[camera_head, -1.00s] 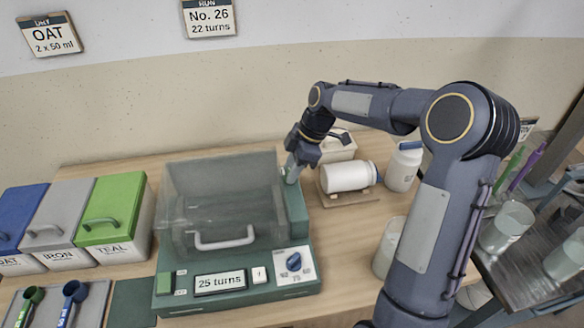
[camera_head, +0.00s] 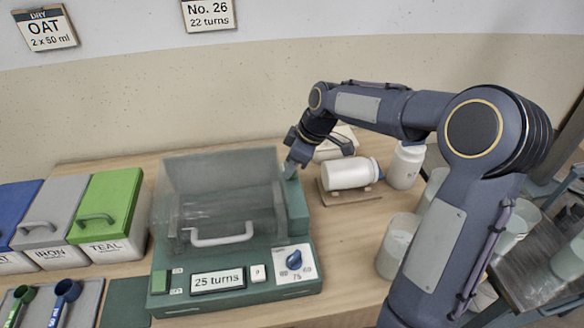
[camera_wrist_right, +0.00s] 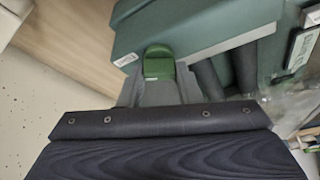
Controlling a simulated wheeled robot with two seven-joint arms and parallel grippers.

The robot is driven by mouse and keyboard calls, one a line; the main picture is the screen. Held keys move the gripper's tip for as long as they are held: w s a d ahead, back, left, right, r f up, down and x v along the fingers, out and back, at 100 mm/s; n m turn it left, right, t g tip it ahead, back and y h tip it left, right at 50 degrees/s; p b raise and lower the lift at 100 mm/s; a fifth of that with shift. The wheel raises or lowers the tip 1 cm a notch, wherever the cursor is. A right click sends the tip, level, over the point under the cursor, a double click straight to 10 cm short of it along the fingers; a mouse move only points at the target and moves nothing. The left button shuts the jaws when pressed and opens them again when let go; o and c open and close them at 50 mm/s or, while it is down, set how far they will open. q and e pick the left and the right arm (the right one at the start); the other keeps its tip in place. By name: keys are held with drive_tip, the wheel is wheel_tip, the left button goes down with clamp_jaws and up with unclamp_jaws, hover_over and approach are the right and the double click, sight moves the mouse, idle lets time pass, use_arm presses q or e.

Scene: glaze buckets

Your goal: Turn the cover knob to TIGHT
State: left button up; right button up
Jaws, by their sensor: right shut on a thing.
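The green machine (camera_head: 240,280) stands on the table under a clear cover (camera_head: 215,190) with a pale handle (camera_head: 221,239). The cover looks lowered over the machine. My right gripper (camera_head: 291,168) is at the machine's back right corner. In the right wrist view a green knob (camera_wrist_right: 158,62) sits between the grey fingers (camera_wrist_right: 155,92), which are shut on it. I take it to be the cover knob. In the head view the gripper hides it. A small label (camera_wrist_right: 126,59) lies beside it, too small to read, so I cannot tell its setting. My left gripper is not in view.
A blue dial (camera_head: 294,259) and a "25 turns" display (camera_head: 218,281) are on the machine's front. Right of the gripper lie a white bottle on its side (camera_head: 348,174) and an upright jar (camera_head: 406,166). Lidded bins, one green (camera_head: 108,200), stand at left.

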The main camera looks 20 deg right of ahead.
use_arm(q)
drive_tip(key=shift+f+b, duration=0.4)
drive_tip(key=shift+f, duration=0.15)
use_arm(e)
drive_tip(key=shift+m+t+h, duration=0.5)
drive_tip(key=shift+m, duration=1.3)
drive_tip(key=o, duration=1)
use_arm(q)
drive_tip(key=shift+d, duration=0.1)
use_arm(e)
drive_tip(key=shift+a, duration=0.1)
